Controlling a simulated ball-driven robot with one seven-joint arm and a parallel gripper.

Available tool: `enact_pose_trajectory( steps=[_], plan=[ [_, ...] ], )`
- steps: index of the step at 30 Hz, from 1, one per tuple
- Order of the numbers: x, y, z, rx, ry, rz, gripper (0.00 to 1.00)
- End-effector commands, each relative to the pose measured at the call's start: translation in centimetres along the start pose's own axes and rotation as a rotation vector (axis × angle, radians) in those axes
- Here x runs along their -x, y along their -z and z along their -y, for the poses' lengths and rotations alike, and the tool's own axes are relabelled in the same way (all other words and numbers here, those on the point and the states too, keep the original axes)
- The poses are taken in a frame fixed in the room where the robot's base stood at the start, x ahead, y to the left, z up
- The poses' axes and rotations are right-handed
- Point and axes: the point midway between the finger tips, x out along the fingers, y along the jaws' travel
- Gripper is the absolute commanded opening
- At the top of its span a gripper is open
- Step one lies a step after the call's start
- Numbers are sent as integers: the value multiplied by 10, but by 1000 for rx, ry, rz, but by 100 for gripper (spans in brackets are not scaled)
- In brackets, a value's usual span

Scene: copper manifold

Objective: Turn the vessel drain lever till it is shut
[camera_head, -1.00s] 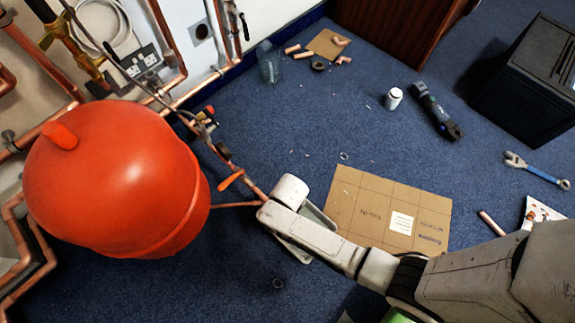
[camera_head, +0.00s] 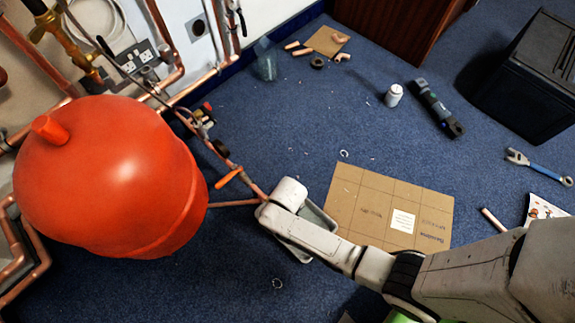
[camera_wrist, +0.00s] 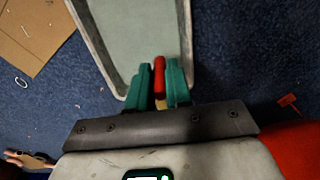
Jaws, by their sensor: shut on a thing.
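My gripper (camera_wrist: 159,82) shows its two green fingers in the wrist view, closed on the two sides of a narrow red lever handle (camera_wrist: 159,66), which I take for the drain lever. The handle points up the picture, above a grey tray. The valve body under it is mostly hidden by my gripper. In the head view my wrist hides the lever and my fingertips. The orange-red vessel (camera_head: 110,180) stands left of my wrist, with a copper pipe (camera_head: 233,203) running from it towards my wrist. The vessel also shows at the lower right in the wrist view (camera_wrist: 295,150).
An orange lever (camera_head: 229,177) sits on the pipework just left of my wrist. The grey tray (camera_head: 322,218) lies on the floor below my gripper. Flat cardboard (camera_head: 375,200) lies right of it. Copper pipes line the wall.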

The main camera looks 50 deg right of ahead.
Motion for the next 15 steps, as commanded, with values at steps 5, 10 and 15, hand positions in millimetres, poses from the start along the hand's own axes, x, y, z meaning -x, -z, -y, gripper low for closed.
enact_pose_trajectory(
  steps=[5,10,15],
  plan=[
    [0,0,0,0,0,0,0],
    [0,0,0,-1,8,0,0],
    [2,0,-1,-2,51,0,0]
  ],
)
